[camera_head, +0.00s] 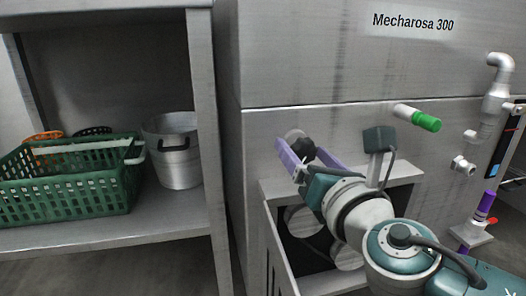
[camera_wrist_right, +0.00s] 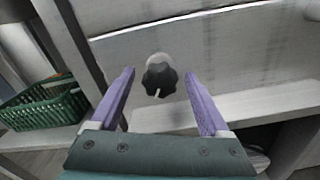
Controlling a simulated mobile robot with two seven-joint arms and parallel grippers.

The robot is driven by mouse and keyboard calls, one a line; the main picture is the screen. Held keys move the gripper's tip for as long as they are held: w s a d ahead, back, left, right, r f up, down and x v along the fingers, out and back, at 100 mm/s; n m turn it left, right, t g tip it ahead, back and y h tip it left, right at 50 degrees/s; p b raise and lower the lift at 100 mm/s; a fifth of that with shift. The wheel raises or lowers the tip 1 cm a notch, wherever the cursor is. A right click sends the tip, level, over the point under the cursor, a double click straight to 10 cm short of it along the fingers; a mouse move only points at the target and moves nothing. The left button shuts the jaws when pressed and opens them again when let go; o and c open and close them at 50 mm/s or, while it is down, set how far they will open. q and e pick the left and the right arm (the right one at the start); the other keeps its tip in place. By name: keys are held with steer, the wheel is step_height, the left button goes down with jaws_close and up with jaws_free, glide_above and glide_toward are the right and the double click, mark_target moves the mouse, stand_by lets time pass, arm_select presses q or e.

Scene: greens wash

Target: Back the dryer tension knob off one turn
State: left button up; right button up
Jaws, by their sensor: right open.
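The tension knob (camera_head: 303,149) is black and lobed, on a round light base on the front of the steel machine marked Mecharosa 300 (camera_head: 300,60). In the right wrist view the knob (camera_wrist_right: 159,80) shows a white pointer mark toward its lower edge. My right gripper (camera_head: 310,150) is open, its two purple fingers on either side of the knob in the head view. In the right wrist view the fingers (camera_wrist_right: 160,88) stand left and right of the knob with gaps on both sides; I see no contact. My left gripper is not in view.
A green-handled valve (camera_head: 427,122) projects from the panel at right, near a pipe (camera_head: 495,90). An opening with rollers (camera_head: 305,222) lies below the knob. A shelf (camera_head: 180,213) at left bears a green basket (camera_head: 70,196) and a metal pot (camera_head: 178,165).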

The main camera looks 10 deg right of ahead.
steer(key=s+p, duration=0.3)
steer(key=s, duration=0.7)
steer(key=shift+d, duration=0.2)
